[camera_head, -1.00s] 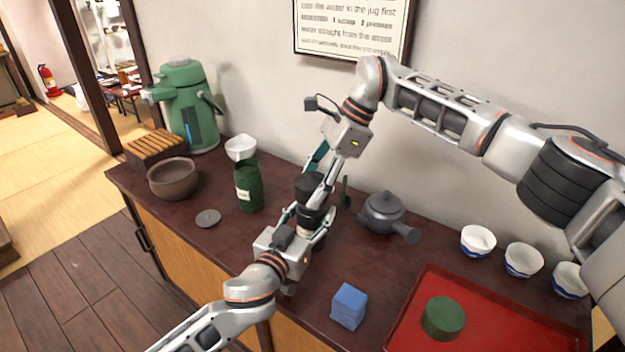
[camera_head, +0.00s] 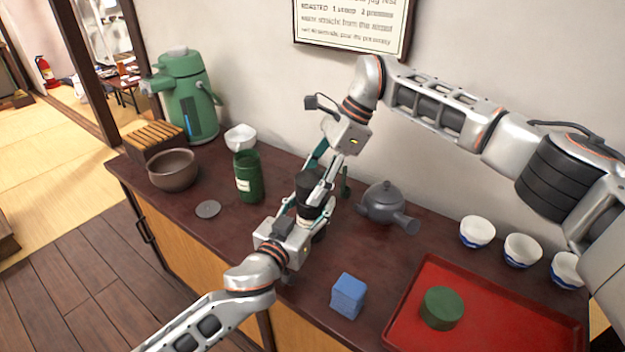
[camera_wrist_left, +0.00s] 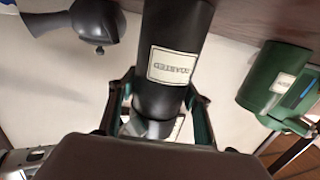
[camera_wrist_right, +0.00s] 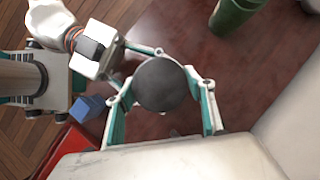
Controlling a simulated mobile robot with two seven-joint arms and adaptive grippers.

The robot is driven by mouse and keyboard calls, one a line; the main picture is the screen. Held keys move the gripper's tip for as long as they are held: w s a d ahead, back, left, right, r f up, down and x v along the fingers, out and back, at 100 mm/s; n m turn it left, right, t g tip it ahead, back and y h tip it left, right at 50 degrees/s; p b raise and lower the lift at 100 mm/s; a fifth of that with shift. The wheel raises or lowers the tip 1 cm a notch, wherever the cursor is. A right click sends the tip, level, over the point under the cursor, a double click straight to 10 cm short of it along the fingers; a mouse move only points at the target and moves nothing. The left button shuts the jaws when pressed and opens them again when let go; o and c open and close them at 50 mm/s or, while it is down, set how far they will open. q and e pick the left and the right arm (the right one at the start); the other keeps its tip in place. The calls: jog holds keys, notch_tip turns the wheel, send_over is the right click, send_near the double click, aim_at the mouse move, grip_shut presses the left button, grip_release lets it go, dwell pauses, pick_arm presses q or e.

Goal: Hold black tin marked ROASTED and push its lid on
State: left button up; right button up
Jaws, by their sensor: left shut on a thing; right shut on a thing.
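The black tin (camera_head: 312,232) is upright above the counter, with my left gripper (camera_head: 306,219) shut around it. In the left wrist view its label (camera_wrist_left: 172,66) reads ROASTED upside down, and the gripper's fingers (camera_wrist_left: 162,104) flank the tin. My right gripper (camera_head: 318,187) comes from above and is shut on the black lid (camera_head: 309,182), right over the tin. In the right wrist view the round lid top (camera_wrist_right: 161,84) sits between the fingers. The grippers hide the joint, so I cannot tell whether the lid is fully seated.
A green tin (camera_head: 249,178), a grey disc (camera_head: 208,209) and a brown bowl (camera_head: 173,170) stand left. A dark teapot (camera_head: 384,203) is right, near white-blue cups (camera_head: 477,231). A blue block (camera_head: 348,296) and red tray (camera_head: 490,322) are in front.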

jog(key=shift+f, duration=0.7)
dwell(0.4)
jog(key=o, duration=1.3)
jog(key=shift+c, duration=0.2)
jog(key=v, duration=1.2)
pick_arm(q)
jog(key=o, duration=1.7)
jog(key=shift+s, duration=0.1)
